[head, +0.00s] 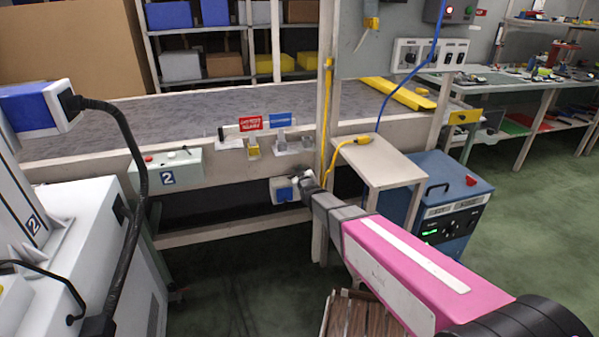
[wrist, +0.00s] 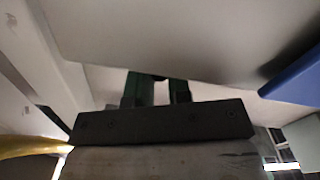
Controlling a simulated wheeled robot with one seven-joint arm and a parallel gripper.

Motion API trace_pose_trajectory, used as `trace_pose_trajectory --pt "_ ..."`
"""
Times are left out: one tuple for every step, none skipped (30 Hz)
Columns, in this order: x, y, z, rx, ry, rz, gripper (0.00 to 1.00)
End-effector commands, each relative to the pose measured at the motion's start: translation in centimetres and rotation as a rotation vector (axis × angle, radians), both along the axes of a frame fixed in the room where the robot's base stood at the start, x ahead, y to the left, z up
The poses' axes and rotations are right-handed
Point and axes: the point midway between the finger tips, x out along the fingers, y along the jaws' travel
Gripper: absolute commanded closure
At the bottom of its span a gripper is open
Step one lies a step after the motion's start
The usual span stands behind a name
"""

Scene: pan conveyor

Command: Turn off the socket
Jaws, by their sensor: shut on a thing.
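The socket (head: 283,190) is a small white box with a blue front, mounted low on the conveyor's side beside the upright post. My gripper (head: 302,179) is at its right edge, at the end of my pink and grey arm. In the wrist view the dark fingers (wrist: 157,88) reach up to the white housing of the socket (wrist: 170,40), and its blue part (wrist: 295,85) shows at the right. The gripper is shut on part of the socket. The fingertips and the exact part between them are hidden, and I cannot tell the switch's state.
A small side table (head: 375,165) with a yellow plug and blue cable stands right of the post. A wooden crate (head: 350,315) is below my arm.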

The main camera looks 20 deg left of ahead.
Motion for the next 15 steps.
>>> trace_pose_trajectory --pt "-0.03 0.03 0.00 -0.005 -0.004 0.000 1.00" --pt "-0.03 0.04 -0.01 -0.007 -0.005 0.000 1.00" --pt "-0.03 0.05 -0.02 -0.010 -0.007 0.000 1.00" --pt "-0.04 0.05 -0.01 -0.011 -0.008 0.000 1.00" --pt "-0.04 0.05 -0.02 -0.011 -0.008 0.000 1.00" --pt "-0.05 0.06 -0.01 -0.012 -0.009 0.000 1.00" --pt "-0.05 0.06 -0.02 -0.013 -0.009 0.000 1.00" --pt "-0.05 0.06 -0.02 -0.013 -0.009 0.000 1.00" --pt "-0.05 0.07 -0.03 -0.013 -0.009 0.000 1.00" --pt "-0.05 0.07 -0.03 -0.013 -0.009 0.000 1.00" --pt "-0.06 0.07 -0.02 -0.012 -0.009 0.000 1.00" --pt "-0.05 0.07 -0.03 -0.013 -0.008 0.001 1.00" --pt "-0.06 0.08 -0.03 -0.013 -0.008 0.001 1.00" --pt "-0.06 0.08 -0.03 -0.013 -0.007 0.001 1.00" --pt "-0.06 0.08 -0.03 -0.013 -0.007 0.001 0.72"
